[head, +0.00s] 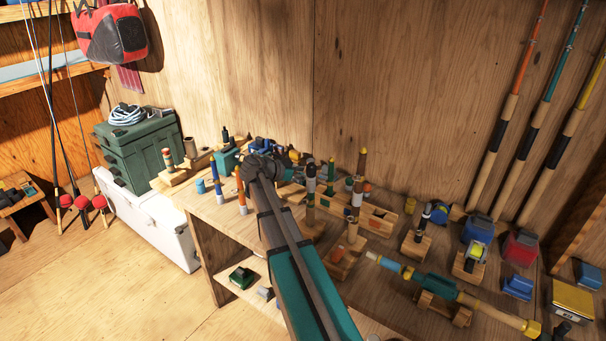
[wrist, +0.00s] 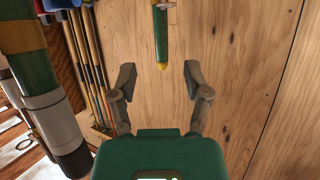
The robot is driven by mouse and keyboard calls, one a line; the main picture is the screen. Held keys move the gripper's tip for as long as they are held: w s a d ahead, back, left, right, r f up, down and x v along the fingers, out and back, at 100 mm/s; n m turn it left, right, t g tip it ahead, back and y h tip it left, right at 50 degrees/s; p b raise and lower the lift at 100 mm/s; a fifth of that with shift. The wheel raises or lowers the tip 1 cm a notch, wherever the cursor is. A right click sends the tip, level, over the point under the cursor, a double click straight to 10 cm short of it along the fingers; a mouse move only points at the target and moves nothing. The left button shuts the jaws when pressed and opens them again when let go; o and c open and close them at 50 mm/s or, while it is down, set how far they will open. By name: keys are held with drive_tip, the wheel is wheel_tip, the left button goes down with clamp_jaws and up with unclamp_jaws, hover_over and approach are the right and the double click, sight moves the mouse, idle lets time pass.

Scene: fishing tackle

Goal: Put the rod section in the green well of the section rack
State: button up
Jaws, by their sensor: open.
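My gripper (head: 282,165) is over the back of the workbench; in the wrist view its fingers (wrist: 160,78) are spread wide with nothing between them. A green rod section with a yellow tip (wrist: 161,40) shows beyond the fingertips, roughly centred and apart from them. In the head view a slim green piece with a yellow top (head: 331,170) stands right of my gripper; I cannot tell if it is the same one. A wooden rack (head: 377,222) with round marks on its front lies right of my gripper. I cannot make out a green well.
A thick banded rod (wrist: 50,100) stands close on the left in the wrist view. The plywood wall is behind.

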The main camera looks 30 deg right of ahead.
idle(0.3)
drive_tip(key=s+a+f+n+y, duration=0.3)
drive_tip(key=s+a+n, duration=0.3)
drive_tip(key=a, duration=0.5)
drive_tip(key=s+a+f+n+y, duration=0.4)
drive_tip(key=s+a+n+y, duration=0.1)
drive_tip(key=a, duration=0.5)
drive_tip(key=s+a+f+n+t+y, duration=0.1)
drive_tip(key=s+a+f+n+y, duration=0.3)
drive_tip(key=a+n, duration=0.4)
drive_tip(key=s+a+y, duration=0.1)
drive_tip(key=s+a, duration=0.1)
drive_tip(key=a, duration=0.1)
drive_tip(key=shift+s+a+f+y, duration=0.25)
drive_tip(key=shift+s+a+y, duration=0.05)
